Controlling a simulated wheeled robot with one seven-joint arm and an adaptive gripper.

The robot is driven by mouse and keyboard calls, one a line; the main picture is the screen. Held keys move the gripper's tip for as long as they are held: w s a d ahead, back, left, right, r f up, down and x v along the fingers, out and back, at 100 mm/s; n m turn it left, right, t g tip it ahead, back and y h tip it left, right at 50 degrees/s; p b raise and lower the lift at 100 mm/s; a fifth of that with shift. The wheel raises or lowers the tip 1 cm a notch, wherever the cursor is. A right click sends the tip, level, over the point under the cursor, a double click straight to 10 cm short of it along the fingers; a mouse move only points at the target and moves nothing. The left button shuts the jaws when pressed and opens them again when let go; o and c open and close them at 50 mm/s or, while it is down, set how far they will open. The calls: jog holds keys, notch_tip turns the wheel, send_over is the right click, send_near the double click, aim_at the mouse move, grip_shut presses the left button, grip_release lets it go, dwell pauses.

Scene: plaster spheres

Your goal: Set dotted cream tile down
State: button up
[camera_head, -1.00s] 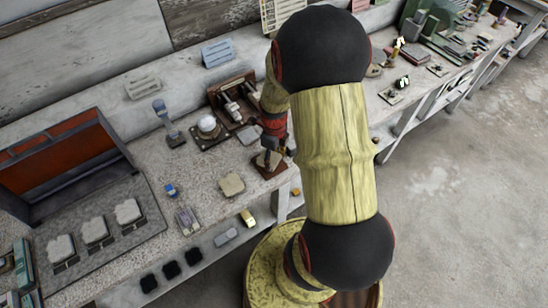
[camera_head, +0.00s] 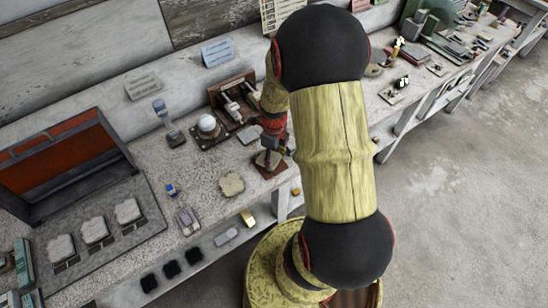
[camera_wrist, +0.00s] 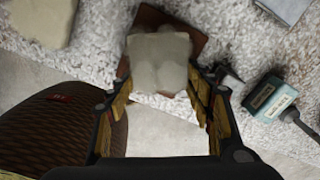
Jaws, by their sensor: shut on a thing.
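My gripper (camera_wrist: 158,75) is shut on a pale cream tile (camera_wrist: 158,48), which lies between its two fingers in the wrist view. No dots can be made out on it. A brown square board (camera_wrist: 188,22) shows behind the tile, partly hidden by it. In the head view the tile (camera_head: 266,158) is small and held over the brown board (camera_head: 272,172), close to the bench's front edge. I cannot tell whether the tile touches the board. Another cream tile (camera_head: 232,184) lies apart on the bench to the left; part of it shows in the wrist view (camera_wrist: 40,18).
A white dome on a dark base (camera_head: 207,124) and a blue-topped stand (camera_head: 168,122) are behind. A small blue-topped item (camera_head: 170,190) and a grey device (camera_head: 187,220) lie left. A teal-and-dark object (camera_wrist: 268,98) is right of my gripper in the wrist view.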

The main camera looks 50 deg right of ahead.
jog(key=shift+f+b, duration=0.35)
jog(key=shift+f, duration=0.25)
jog(key=o, duration=1.4)
jog(key=shift+o, duration=0.2)
jog(key=shift+r+p, duration=1.6)
jog(key=shift+r, duration=0.4)
